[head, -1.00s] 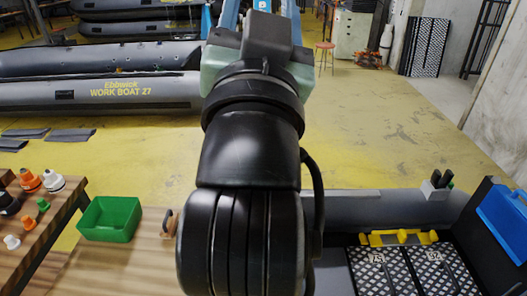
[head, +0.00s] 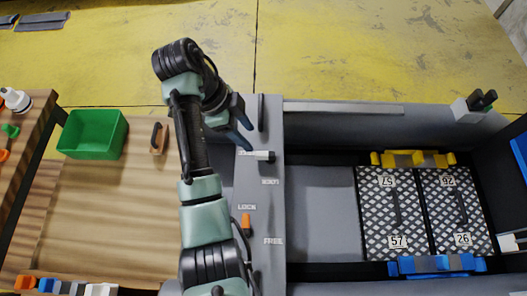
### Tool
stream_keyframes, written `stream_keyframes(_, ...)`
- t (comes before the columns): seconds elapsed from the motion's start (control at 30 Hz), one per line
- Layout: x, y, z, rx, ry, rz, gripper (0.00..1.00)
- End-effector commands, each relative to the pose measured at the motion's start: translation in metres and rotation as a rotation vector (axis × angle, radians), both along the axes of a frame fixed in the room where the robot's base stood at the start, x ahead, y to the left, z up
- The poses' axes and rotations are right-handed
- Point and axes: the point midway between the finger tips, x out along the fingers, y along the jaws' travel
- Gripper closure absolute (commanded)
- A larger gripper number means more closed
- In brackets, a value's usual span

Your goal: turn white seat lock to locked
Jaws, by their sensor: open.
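The white seat lock (head: 259,155) is a small lever with a dark end, on the grey seat panel (head: 270,210) at the centre of the head view. It lies roughly crosswise. A small label below it appears upside down and is hard to read. My gripper (head: 250,139) is open just above the white lever in the picture, with its teal fingers close to it; contact cannot be told. An orange lever (head: 246,224) sits lower on the same panel, near the labels LOCK (head: 247,207) and FREE (head: 273,241).
A wooden bench with a green bin (head: 93,134) and a dark-handled block (head: 158,138) is at left. Patterned floor plates (head: 390,215) lie at right, between a yellow latch bar (head: 412,159) and a blue latch bar (head: 437,264). A black bar (head: 261,112) stands near my gripper.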

Motion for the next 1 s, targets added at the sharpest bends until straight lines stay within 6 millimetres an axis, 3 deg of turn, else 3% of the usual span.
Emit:
stream_keyframes(0.03, 0.000, -0.005, -0.016, -0.001, 0.000, -0.003, 0.47)
stream_keyframes(0.2, 0.000, -0.016, -0.043, 0.000, -0.002, -0.001, 0.47)
stream_keyframes(0.5, 0.000, -0.034, -0.082, 0.001, 0.000, 0.002, 0.47)
stream_keyframes(0.7, 0.001, -0.039, -0.093, 0.002, -0.003, 0.003, 0.47)
stream_keyframes(0.97, 0.001, -0.039, -0.095, 0.002, -0.003, 0.003, 0.47)
stream_keyframes(1.0, 0.001, -0.039, -0.095, 0.002, -0.003, 0.003, 0.51)
